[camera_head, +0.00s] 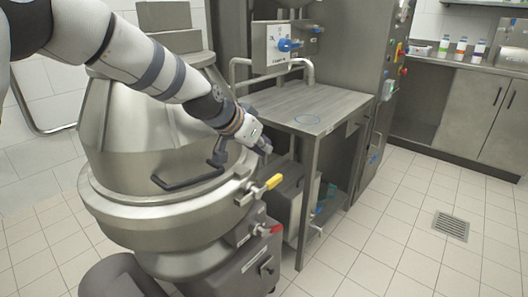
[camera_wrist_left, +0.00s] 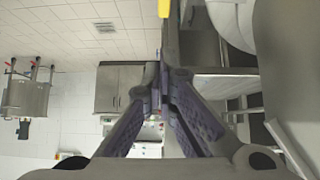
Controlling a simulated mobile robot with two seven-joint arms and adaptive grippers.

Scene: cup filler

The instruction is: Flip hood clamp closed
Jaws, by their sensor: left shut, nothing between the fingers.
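The large steel hood (camera_head: 150,125) stands at the left in the head view, with a dark bar handle on its front. A clamp with a yellow grip (camera_head: 273,181) sits on the hood's rim at the right side, its grip sticking outward. My left gripper (camera_head: 264,147) is just above and behind this clamp, beside the hood, apart from the yellow grip. In the left wrist view its fingers (camera_wrist_left: 157,85) are shut and empty, and a bit of the yellow grip (camera_wrist_left: 163,8) shows at the top edge. My right gripper is not in view.
A steel table (camera_head: 305,103) stands right of the hood, close to my left gripper. A red-tipped lever (camera_head: 270,229) is on the machine's base below the clamp. A counter with bottles (camera_head: 461,45) is at the back right. The tiled floor at the right is clear.

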